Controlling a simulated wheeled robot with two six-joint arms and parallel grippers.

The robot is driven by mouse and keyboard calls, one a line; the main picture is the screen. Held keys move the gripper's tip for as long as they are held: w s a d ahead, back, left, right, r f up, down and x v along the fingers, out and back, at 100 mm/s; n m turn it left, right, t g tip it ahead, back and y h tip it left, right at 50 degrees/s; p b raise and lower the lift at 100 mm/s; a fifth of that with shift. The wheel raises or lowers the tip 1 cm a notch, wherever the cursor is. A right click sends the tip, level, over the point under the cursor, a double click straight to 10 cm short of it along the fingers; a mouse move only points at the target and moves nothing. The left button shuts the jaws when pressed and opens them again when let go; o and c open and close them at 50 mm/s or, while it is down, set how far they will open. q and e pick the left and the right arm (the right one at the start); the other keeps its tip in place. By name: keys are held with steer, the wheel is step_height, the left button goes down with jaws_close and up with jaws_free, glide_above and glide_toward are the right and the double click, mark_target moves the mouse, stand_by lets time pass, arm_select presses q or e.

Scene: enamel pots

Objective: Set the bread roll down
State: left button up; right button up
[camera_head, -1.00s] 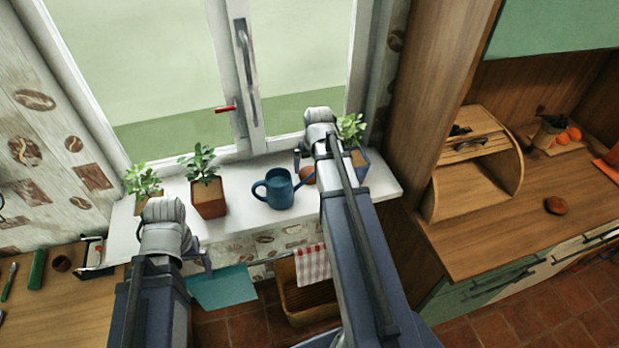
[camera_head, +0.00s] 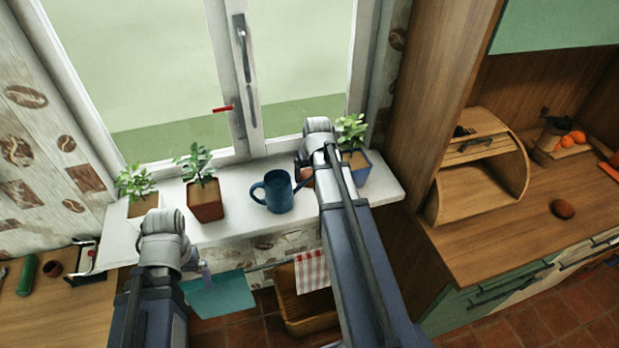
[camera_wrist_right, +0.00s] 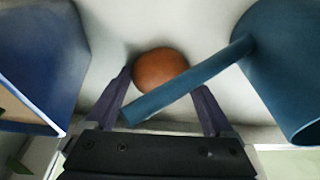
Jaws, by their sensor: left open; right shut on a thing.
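A round brown bread roll (camera_wrist_right: 160,68) is between the fingertips of my right gripper (camera_wrist_right: 165,85), which is shut on it. In the head view the roll (camera_head: 307,177) shows only in part beside my right wrist, over the white windowsill (camera_head: 236,190). I cannot tell whether it touches the sill. The blue watering can (camera_head: 278,192) stands just left of it; in the wrist view its spout (camera_wrist_right: 190,80) crosses in front of the fingers and hides part of them. My left gripper (camera_head: 206,276) is open and empty, low in front of the sill.
Potted plants (camera_head: 205,198) stand on the sill, one in a blue pot (camera_wrist_right: 40,60) close on the roll's other side. A wooden bread box (camera_head: 480,185) and another brown roll-like thing (camera_head: 563,208) are on the right counter. A teal cloth (camera_head: 220,292) hangs below the sill.

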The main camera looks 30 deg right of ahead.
mark_target(310, 174)
steer(key=c, duration=0.3)
steer(key=shift+r, duration=0.15)
step_height(310, 174, up, 10)
steer(key=p, duration=1)
